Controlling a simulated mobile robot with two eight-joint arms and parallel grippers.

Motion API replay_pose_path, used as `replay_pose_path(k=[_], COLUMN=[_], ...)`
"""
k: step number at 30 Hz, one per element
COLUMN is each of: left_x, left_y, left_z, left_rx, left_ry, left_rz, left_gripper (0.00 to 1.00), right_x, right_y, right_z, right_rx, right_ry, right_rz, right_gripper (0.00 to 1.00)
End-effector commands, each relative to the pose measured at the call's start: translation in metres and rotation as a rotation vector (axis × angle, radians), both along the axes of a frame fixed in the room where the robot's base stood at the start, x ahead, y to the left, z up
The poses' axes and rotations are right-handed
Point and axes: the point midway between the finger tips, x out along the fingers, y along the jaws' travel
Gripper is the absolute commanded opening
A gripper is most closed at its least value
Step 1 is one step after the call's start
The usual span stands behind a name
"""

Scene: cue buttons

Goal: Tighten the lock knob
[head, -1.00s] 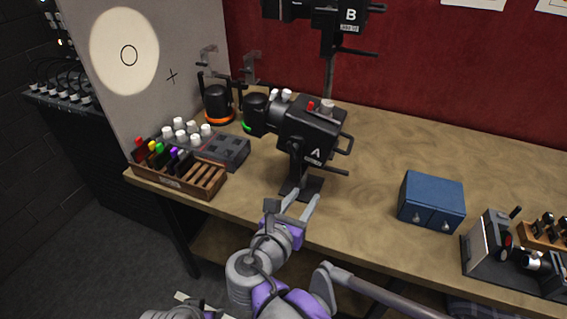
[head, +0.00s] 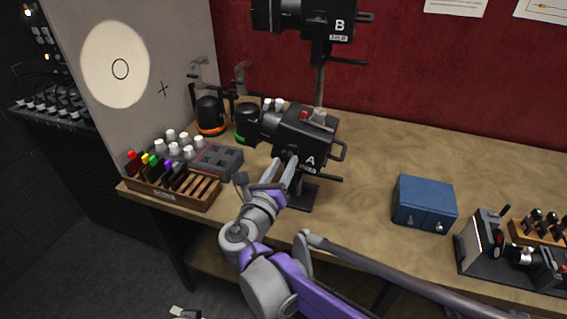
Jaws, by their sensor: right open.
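The black lamp marked A (head: 309,138) stands on its base (head: 303,197) on the workbench and faces left. My right gripper (head: 285,162) is open, its two pale fingers pointing up at the lower near side of lamp A. A small dark round part sits between or just behind the fingertips; it may be the lock knob, but I cannot tell, nor whether the fingers touch it. A dark bar handle (head: 326,179) sticks out to the right below the lamp's body. My left gripper is not in view.
Lamp B (head: 325,25) hangs above on a pole. A wooden rack (head: 171,191) with coloured sticks, a grey tray (head: 218,161) and white knobs stand to the left. A blue box (head: 424,203) sits to the right. The bench (head: 365,160) between lamp A and the box is clear.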

Motion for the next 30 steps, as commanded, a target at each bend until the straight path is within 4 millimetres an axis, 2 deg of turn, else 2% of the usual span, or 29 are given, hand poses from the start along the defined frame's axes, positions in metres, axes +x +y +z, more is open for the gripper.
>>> replay_pose_path(k=[11, 18, 30], left_x=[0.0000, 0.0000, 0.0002], left_y=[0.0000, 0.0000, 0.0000], left_z=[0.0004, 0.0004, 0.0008], left_rx=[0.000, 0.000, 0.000], left_ry=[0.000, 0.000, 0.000], left_rz=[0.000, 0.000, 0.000], left_gripper=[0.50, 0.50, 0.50], right_x=[0.0054, 0.0052, 0.0051], right_y=[-0.0019, -0.0018, -0.0018], right_z=[-0.0001, -0.0002, -0.0001], right_rx=[0.000, 0.000, 0.009], right_ry=[0.000, 0.000, -0.002], right_rz=[0.000, 0.000, 0.000], right_gripper=[0.43, 0.00, 0.00])
